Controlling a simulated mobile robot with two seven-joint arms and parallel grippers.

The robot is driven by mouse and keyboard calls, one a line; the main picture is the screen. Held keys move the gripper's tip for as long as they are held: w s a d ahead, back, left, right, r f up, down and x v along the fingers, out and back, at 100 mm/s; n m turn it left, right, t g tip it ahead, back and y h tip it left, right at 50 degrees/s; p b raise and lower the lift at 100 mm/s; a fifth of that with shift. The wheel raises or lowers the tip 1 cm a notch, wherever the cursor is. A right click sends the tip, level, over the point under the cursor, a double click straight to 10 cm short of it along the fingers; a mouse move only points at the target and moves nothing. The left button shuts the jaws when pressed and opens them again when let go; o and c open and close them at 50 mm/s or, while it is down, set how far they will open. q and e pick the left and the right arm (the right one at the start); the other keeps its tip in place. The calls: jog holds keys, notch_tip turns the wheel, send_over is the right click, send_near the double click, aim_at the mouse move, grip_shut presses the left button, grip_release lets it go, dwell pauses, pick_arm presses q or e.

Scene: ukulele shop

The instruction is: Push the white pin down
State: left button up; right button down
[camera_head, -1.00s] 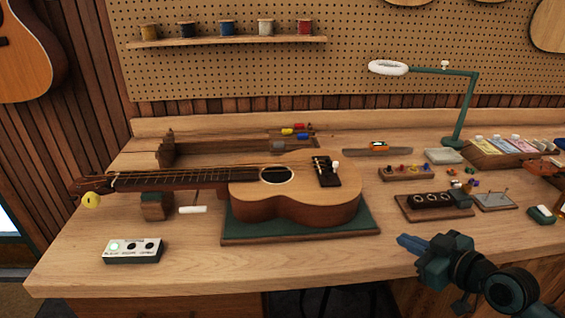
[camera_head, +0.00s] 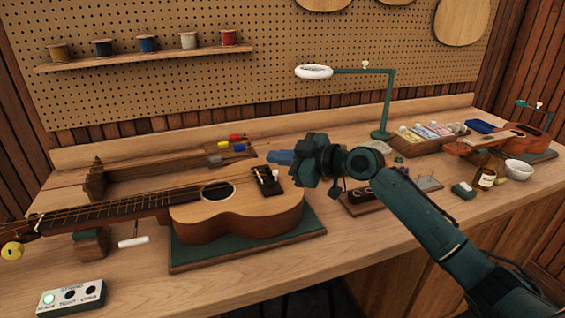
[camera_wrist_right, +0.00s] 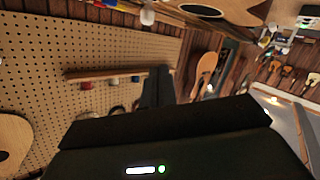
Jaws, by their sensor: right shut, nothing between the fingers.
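The white pin (camera_head: 275,173) stands up at the dark bridge (camera_head: 265,186) of the guitar (camera_head: 222,214), its white head raised above the bridge. The guitar lies face up on a green-topped board (camera_head: 240,245). My right gripper (camera_head: 280,157) is shut and empty, with its blue fingers pointing left, close behind and above the pin in the head view. I cannot tell the exact gap. In the right wrist view the shut fingers (camera_wrist_right: 157,88) show dark; a white rounded thing (camera_wrist_right: 147,15) is at the top edge, and I cannot tell if it is the pin. My left gripper is out of view.
A green lamp (camera_head: 388,100) with a white ring head stands behind my right arm. A switch box (camera_head: 72,296) with a lit green button and a white stick (camera_head: 133,241) lie at the left. A ukulele (camera_head: 500,140), bottle (camera_head: 487,177) and bowl (camera_head: 519,169) are at the right.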

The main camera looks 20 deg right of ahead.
aim_at(283, 192)
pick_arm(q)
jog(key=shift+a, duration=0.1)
pick_arm(e)
jog(key=shift+w+d+f, duration=0.2)
jog(key=shift+f, duration=0.4)
jog(key=shift+w+d+f, duration=0.15)
jog(key=shift+d+f, duration=0.05)
jog(key=shift+f, duration=0.45)
jog(key=shift+w+d+f, duration=0.2)
jog(key=shift+f, duration=0.4)
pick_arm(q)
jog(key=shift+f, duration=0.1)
pick_arm(e)
jog(key=shift+f, duration=0.1)
jog(key=shift+f+b, duration=0.6)
jog(key=shift+b, duration=0.35)
jog(key=shift+f+b, duration=0.4)
jog(key=shift+b, duration=0.2)
jog(key=shift+f+b, duration=0.25)
jog(key=shift+b, duration=0.1)
jog(key=shift+r, duration=0.1)
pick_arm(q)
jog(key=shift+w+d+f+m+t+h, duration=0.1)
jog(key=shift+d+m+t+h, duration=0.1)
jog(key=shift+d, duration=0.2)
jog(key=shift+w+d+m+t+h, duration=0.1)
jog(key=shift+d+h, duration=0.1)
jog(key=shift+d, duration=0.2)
